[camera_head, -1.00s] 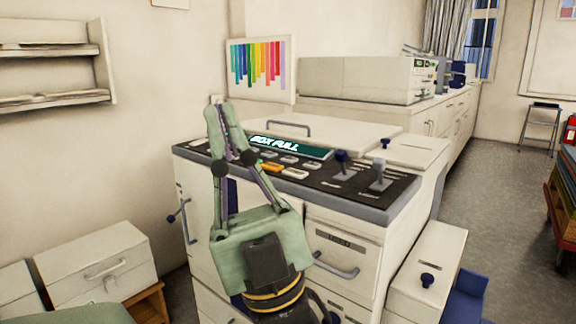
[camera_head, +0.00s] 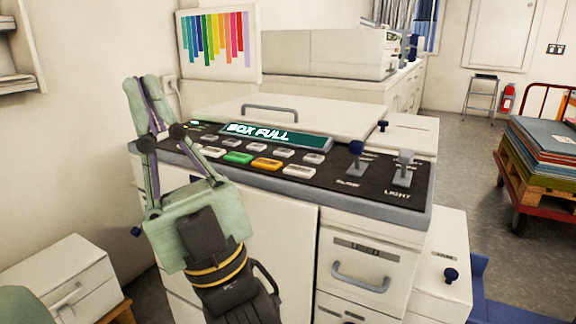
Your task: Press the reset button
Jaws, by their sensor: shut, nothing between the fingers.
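The machine's dark sloping control panel (camera_head: 335,185) bears several small buttons and a lit display (camera_head: 275,136) reading "BOX FULL". A green button (camera_head: 238,158), an orange button (camera_head: 266,164) and a white button (camera_head: 299,171) sit in the front row, with several pale buttons behind. The button labels are too small to read, so I cannot tell which one is reset. My gripper (camera_head: 142,84) is shut and empty, its fingers pointing up at the panel's left end. It hides part of that end. I cannot tell how far the tips are from the panel.
Two levers, one blue-topped (camera_head: 356,160) and one grey (camera_head: 402,170), stand on the panel's right side. A drawer handle (camera_head: 361,280) juts from the front. A loaded cart (camera_head: 545,165) stands at right beyond open floor.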

